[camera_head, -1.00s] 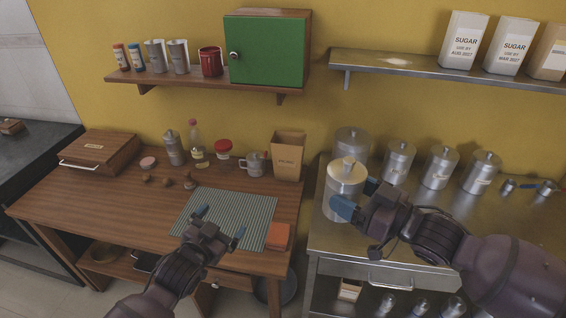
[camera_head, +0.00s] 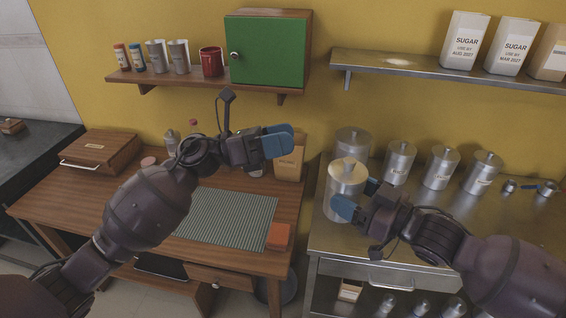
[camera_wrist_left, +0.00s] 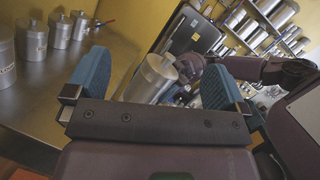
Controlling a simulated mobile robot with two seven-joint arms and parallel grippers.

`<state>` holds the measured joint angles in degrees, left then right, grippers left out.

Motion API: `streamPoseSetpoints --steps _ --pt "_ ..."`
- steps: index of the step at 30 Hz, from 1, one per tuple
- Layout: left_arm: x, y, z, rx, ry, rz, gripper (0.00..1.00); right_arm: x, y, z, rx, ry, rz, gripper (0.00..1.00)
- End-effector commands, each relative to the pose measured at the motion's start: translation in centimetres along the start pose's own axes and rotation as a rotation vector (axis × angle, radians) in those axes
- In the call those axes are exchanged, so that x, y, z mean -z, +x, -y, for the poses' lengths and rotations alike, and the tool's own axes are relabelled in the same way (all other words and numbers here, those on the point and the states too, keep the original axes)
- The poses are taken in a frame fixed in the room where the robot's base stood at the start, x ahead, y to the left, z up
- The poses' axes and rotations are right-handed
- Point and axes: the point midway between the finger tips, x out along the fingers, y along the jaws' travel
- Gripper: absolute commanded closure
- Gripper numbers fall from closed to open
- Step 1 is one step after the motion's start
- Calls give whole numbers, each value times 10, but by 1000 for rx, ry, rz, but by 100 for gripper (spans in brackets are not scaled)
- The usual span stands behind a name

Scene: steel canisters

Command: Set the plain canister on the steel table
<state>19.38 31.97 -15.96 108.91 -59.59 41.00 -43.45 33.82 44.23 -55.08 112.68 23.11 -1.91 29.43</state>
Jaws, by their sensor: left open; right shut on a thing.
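A plain steel canister (camera_head: 344,190) with a knobbed lid is upright at the left end of the steel table (camera_head: 380,235). My right gripper (camera_head: 357,198) is shut on its side. Whether its base touches the table is unclear. My left gripper (camera_head: 278,141) is raised in front of the wall, left of the canister, open and empty. In the left wrist view the plain canister (camera_wrist_left: 150,82) shows between the blue fingers, farther off and not touched by them.
A larger canister (camera_head: 352,143) stands behind the held one. Labelled canisters (camera_head: 400,162) line the back of the steel table; its front middle is partly covered by my right arm. A wooden table (camera_head: 60,195) with a striped mat (camera_head: 235,215) stands to the left. Shelves hang above.

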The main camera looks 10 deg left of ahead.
Motion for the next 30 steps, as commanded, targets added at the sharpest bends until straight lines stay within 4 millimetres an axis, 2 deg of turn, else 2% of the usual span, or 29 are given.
streamPoseSetpoints --steps 3,6,14,20,30 --pt "24 -2 4 47 170 -133 0 1 0 0 1 0 -2 61" --pt "37 -5 8 89 279 -211 0 1 0 0 1 0 -2 61" --pt "47 -4 13 143 388 -254 0 1 0 0 1 0 -2 61" --pt "52 16 15 145 391 -251 0 1 0 0 1 -1 -2 61" --pt "66 68 20 144 388 -249 0 1 0 0 1 -1 -2 61"
